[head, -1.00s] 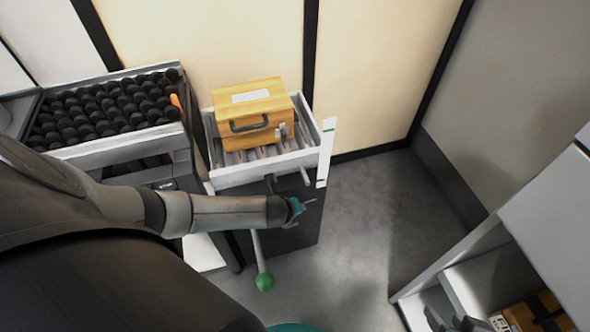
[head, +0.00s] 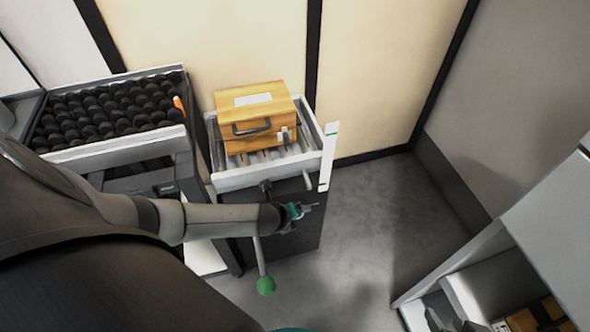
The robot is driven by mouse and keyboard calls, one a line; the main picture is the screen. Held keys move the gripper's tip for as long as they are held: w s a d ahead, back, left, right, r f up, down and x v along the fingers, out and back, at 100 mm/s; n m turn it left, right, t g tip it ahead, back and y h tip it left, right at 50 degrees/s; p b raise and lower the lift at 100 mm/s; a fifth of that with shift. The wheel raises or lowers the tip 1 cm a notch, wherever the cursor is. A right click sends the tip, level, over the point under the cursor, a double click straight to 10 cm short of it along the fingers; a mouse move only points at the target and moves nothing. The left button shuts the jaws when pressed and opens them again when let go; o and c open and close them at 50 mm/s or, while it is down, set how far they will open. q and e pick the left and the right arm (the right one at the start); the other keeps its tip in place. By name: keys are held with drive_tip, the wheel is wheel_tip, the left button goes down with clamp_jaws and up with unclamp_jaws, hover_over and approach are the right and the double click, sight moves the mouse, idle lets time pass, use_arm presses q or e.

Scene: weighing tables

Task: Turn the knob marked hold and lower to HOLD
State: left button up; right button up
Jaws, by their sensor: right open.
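A white-topped roller stand (head: 222,183) with a dark front panel holds a wooden box on its rollers. A small dark knob-like part (head: 265,187) sticks out below its front rim, and a grey one (head: 307,180) is farther right. I cannot read any HOLD or LOWER marking, so I cannot tell which is the named knob or how it is set. My right gripper (head: 306,208), grey and teal, is open and empty in front of the panel, just below these parts. Whether it touches anything is unclear. My left gripper is out of view.
The wooden box (head: 256,112) has a dark handle. A lever with a green ball (head: 266,286) hangs below my right wrist. A tray of black round pieces (head: 60,155) stands left. A grey shelf unit (head: 470,255) is at lower right. Floor (head: 370,220) between is clear.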

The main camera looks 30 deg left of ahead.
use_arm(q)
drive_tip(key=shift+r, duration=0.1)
use_arm(e)
drive_tip(key=shift+s, duration=0.1)
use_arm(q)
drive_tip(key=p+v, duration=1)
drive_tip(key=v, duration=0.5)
use_arm(e)
drive_tip(key=s+d+f+g, duration=0.2)
drive_tip(key=s+f, duration=0.2)
drive_tip(key=f, duration=0.4)
drive_tip(key=s+d+f+g+h, duration=0.1)
drive_tip(key=s+d+f+g, duration=0.1)
drive_tip(key=f, duration=0.7)
drive_tip(key=shift+s+d+f, duration=0.15)
drive_tip(key=shift+s+d, duration=0.15)
drive_tip(key=shift+s, duration=0.55)
